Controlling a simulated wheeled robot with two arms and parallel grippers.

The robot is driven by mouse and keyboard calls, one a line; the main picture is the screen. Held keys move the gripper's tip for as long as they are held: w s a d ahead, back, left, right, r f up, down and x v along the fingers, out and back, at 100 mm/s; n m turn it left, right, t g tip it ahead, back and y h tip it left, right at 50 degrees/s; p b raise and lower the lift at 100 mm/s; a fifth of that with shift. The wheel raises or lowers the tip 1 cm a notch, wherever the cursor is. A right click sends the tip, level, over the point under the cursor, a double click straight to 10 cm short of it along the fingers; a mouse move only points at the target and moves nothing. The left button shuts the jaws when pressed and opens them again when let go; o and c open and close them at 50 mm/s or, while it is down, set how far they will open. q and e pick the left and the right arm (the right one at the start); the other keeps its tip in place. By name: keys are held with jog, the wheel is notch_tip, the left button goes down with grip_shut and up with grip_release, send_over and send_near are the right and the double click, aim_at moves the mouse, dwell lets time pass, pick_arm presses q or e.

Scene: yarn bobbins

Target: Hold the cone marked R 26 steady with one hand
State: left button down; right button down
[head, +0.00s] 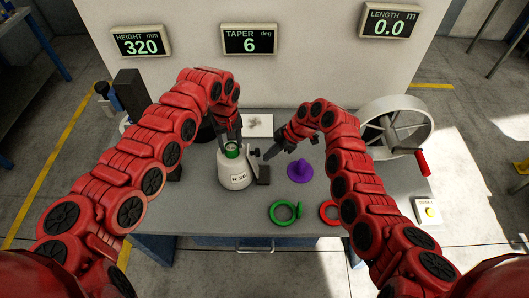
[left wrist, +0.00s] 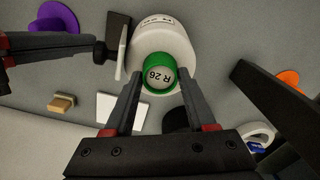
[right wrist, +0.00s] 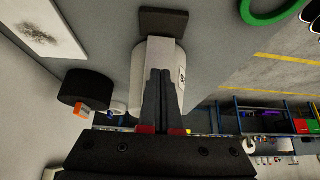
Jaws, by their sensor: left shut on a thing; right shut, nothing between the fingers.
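The white cone marked R 26 (head: 236,175) stands upright on the grey table in the middle of the head view. Its green top, with an R 26 label, shows in the left wrist view (left wrist: 160,74). My left gripper (head: 231,143) is shut on this green top from above, one finger on each side. My right gripper (head: 266,157) is shut and empty just right of the cone, near a thin white plate (left wrist: 122,48) and a dark block (head: 263,174). In the right wrist view its closed fingers (right wrist: 165,75) hide part of the cone (right wrist: 140,72).
A purple piece (head: 299,171), a green ring (head: 276,216) and a red ring (head: 322,209) lie to the right. A white wheel (head: 423,118) with a red handle stands at the right back. Displays read height 320, taper 6 and length 0.0. The table front left of the rings is clear.

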pick_arm(q)
jog(key=shift+d, duration=0.1)
pick_arm(e)
notch_tip(320, 180, up, 8)
jog(key=d, duration=0.1)
jog(key=shift+f, duration=0.15)
dwell(1.6)
pick_arm(q)
jog(key=shift+c, duration=0.7)
grip_release()
jog(key=shift+r, duration=0.1)
